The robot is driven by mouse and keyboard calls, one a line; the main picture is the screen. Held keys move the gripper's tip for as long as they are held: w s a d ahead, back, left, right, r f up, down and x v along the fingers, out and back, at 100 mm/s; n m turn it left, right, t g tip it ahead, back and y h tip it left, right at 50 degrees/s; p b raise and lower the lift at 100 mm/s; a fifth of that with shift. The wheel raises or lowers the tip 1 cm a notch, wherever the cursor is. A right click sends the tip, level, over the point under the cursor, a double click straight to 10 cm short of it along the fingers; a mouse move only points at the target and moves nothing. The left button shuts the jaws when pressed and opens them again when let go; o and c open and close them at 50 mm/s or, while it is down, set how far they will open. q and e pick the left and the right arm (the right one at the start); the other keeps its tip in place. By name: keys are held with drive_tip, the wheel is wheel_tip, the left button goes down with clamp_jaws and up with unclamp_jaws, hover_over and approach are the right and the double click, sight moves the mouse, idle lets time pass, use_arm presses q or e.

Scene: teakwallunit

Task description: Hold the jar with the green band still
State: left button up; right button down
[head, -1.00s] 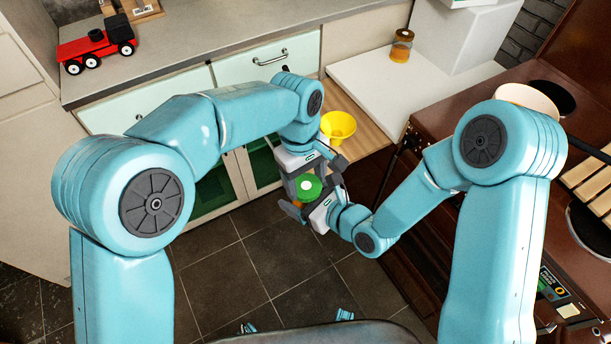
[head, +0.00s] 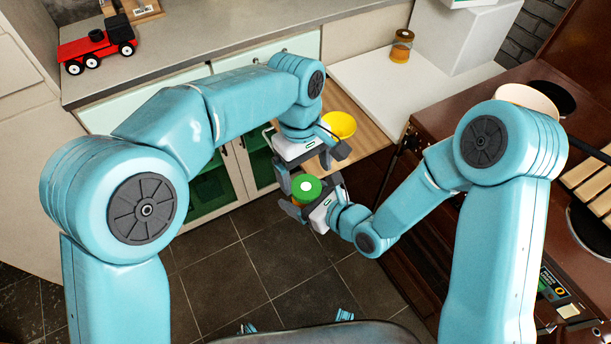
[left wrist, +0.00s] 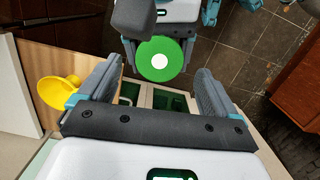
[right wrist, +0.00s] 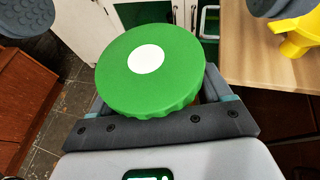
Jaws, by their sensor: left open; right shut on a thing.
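The jar has a green lid (head: 306,187) with a white dot on top; a little of its orange-brown body shows below, and I cannot make out a band. My right gripper (head: 311,197) is shut on the jar and holds it roughly upright above the floor. In the right wrist view the lid (right wrist: 150,72) hides most of the jar and the fingers. My left gripper (head: 312,163) is open and empty, just behind and above the lid. In the left wrist view the lid (left wrist: 165,59) shows beyond the spread fingertips, apart from them.
A yellow funnel-like thing (head: 339,124) stands on the wooden surface (head: 368,137) close behind my left gripper. Another jar (head: 401,46) with amber contents is on the white counter (head: 372,82). Cabinet doors (head: 213,190) stand behind; the brown stove (head: 440,110) is at right.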

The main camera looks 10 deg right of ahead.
sight(306, 186)
use_arm(q)
drive_tip(key=shift+r, duration=0.2)
drive_tip(key=shift+c, duration=0.2)
drive_tip(key=shift+r, duration=0.25)
wheel_tip(306, 186, up, 3)
drive_tip(key=n+t, duration=0.1)
drive_tip(key=n, duration=0.2)
drive_tip(key=shift+y, duration=0.3)
drive_tip(key=shift+f, duration=4.05)
